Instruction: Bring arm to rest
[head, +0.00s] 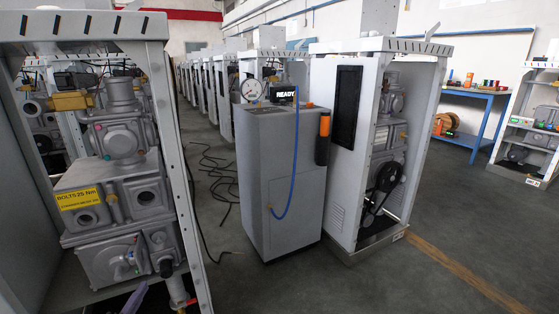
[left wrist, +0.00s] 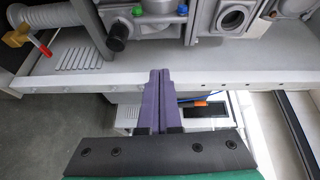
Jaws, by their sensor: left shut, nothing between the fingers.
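My left gripper (head: 134,298) shows only as a small purple piece at the bottom left of the head view, in front of the lower part of the left dispenser frame (head: 161,130). In the left wrist view my left gripper (left wrist: 160,74) is shut, its two purple fingers side by side with nothing between them. The fingers overlap the pale frame rail (left wrist: 80,80) in the picture; I cannot tell whether they touch it. My right gripper is in neither view.
A grey cabinet (head: 282,190) with a gauge, a READY display and a blue hose stands in the middle. A white dispenser frame (head: 345,190) is to its right. Black cables (head: 215,175) lie on the floor. Open floor (head: 430,200) stretches right towards a blue table (head: 478,93).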

